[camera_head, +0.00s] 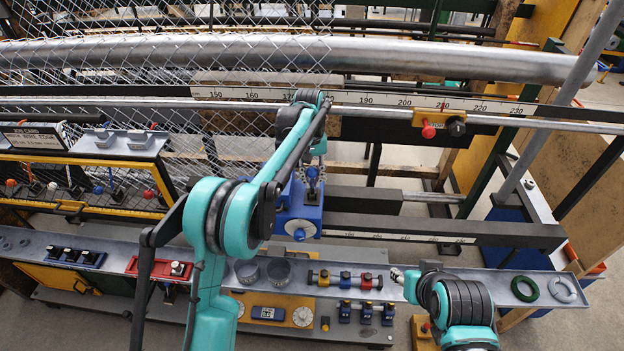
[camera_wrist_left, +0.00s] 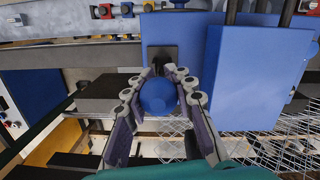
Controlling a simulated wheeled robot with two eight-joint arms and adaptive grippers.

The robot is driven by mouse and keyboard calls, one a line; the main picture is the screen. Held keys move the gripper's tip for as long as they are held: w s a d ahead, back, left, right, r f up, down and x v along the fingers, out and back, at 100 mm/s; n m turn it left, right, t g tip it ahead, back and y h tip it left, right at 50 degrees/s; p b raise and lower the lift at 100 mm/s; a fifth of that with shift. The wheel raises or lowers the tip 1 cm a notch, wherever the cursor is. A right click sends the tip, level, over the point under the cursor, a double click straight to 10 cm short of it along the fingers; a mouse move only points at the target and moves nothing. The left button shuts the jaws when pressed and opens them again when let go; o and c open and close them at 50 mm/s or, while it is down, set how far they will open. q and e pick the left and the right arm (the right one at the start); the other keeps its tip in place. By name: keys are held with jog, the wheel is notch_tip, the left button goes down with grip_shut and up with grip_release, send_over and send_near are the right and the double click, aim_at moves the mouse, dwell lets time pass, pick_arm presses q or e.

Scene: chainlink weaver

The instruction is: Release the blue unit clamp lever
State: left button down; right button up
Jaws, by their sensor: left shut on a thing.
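The blue unit (camera_head: 298,212) is a blue block on the rail below the long ruler in the head view. It fills the upper right of the left wrist view (camera_wrist_left: 258,78). Its clamp lever ends in a round blue knob (camera_wrist_left: 158,96). My left gripper (camera_wrist_left: 160,74) has its fingers on both sides of this knob and is shut on it. In the head view my left gripper (camera_head: 314,168) is at the top of the blue unit, and my arm partly hides it.
Chainlink mesh (camera_head: 180,70) hangs behind and left of the unit. A red and a black knob sit on a yellow block (camera_head: 440,121) at the right of the ruler. A grey shelf (camera_head: 480,287) with small parts runs along the front.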

pick_arm(q)
jog(key=c, duration=1.3)
grip_release()
jog(key=shift+o, duration=0.2)
